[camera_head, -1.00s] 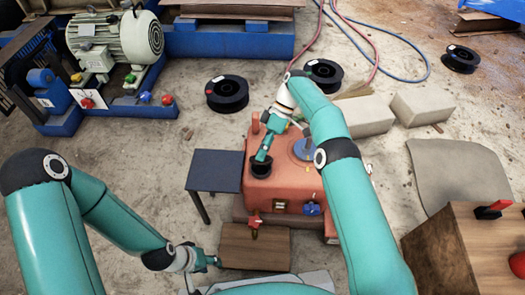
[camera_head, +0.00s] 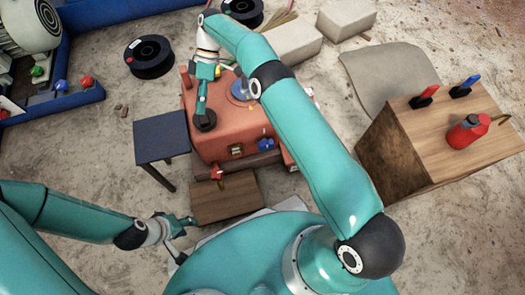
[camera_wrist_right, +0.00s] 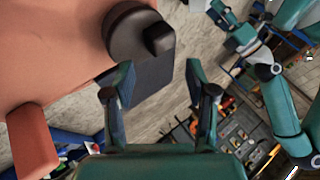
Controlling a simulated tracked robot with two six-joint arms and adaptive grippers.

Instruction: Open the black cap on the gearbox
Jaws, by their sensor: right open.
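The reddish-orange gearbox (camera_head: 232,138) stands left of centre in the head view. Its round black cap (camera_head: 206,122) sits on the top at the left corner. In the right wrist view the cap (camera_wrist_right: 140,32) shows as a dark disc with a raised grip. My right gripper (camera_wrist_right: 160,82) is open and empty, its fingertips apart and the cap beyond them. In the head view my right gripper (camera_head: 202,104) is just over the cap and hides part of it. My left gripper (camera_head: 184,222) is low, beside a wooden board; its jaws are too small to read.
A dark table (camera_head: 162,138) stands left of the gearbox, and the wooden board (camera_head: 226,197) lies in front of it. A wooden cabinet (camera_head: 385,160) with a red can (camera_head: 467,132) stands at the right. A black spool (camera_head: 148,56) and pale blocks (camera_head: 291,43) lie behind.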

